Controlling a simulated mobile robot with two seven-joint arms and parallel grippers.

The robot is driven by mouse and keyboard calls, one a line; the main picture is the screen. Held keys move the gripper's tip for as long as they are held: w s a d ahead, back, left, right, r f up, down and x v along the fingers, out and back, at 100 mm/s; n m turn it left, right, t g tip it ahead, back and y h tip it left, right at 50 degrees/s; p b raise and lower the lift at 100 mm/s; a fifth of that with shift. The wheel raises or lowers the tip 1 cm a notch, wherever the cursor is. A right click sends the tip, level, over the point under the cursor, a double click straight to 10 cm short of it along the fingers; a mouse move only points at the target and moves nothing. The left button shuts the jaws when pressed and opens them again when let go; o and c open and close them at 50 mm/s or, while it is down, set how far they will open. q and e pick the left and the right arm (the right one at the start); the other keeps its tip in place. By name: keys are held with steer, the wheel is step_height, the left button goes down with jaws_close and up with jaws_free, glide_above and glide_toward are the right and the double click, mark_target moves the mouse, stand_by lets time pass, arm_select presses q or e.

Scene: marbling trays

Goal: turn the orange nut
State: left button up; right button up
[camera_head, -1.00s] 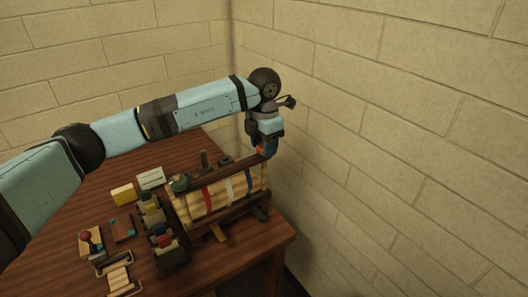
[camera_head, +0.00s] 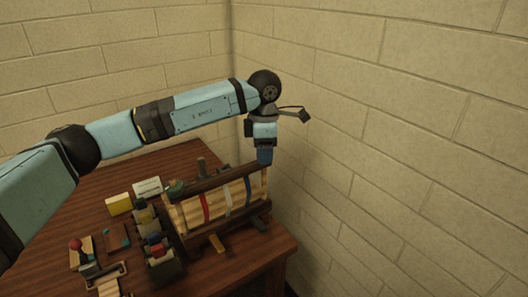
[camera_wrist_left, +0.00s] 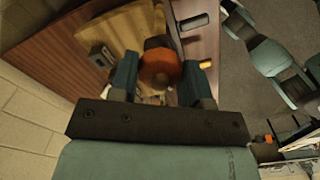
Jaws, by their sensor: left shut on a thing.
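The orange nut (camera_wrist_left: 159,68) shows in the left wrist view as a round orange piece between the two blue fingers of my left gripper (camera_wrist_left: 157,75). The fingers are shut on it from both sides. In the head view my left gripper (camera_head: 265,157) points down at the far right end of the wooden frame (camera_head: 218,197), and the nut is hidden behind its fingers there. The frame holds pale rolls or slats with red, white and blue bands. My right gripper is not in view.
Left of the frame are a dark rack (camera_head: 160,258) with coloured pieces, a yellow block (camera_head: 119,204), a white block (camera_head: 148,187) and a small box with a red knob (camera_head: 78,247). A block wall (camera_head: 400,150) stands close on the right. The back left of the table (camera_head: 75,190) is clear.

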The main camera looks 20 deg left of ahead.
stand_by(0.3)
arm_select(q)
steer(key=o, duration=0.9)
step_height(320, 180, up, 14)
steer(key=shift+f+b, duration=0.15)
steer(key=shift+b, duration=0.15)
